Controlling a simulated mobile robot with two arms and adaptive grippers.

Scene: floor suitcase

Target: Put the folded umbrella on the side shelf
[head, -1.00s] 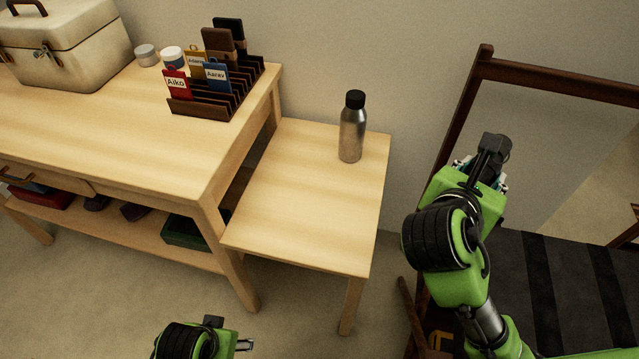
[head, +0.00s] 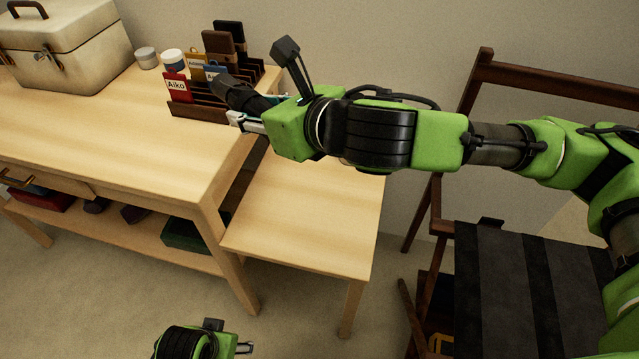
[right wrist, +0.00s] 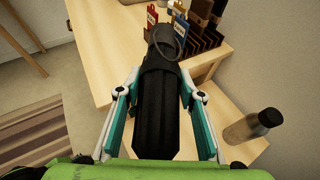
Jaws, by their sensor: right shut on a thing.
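The folded umbrella (right wrist: 157,112) is black with a wrist loop. My right gripper (right wrist: 160,88) is shut on it, one finger along each side. In the head view the umbrella (head: 238,97) sticks out left from my right gripper (head: 247,120), in front of the card rack, over the desk's right end. The side shelf (head: 300,225) is the low pale wooden surface right of the desk. My right arm crosses above its back part. My left gripper (head: 243,347) is at the bottom edge, low and away from the umbrella; its finger opening is unclear.
A steel bottle (right wrist: 245,128) stands on the side shelf; my arm hides it in the head view. The rack (head: 195,108) with name cards stands on the desk (head: 110,130). A dark wooden chair (head: 470,100) is at right. The shelf's front half is clear.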

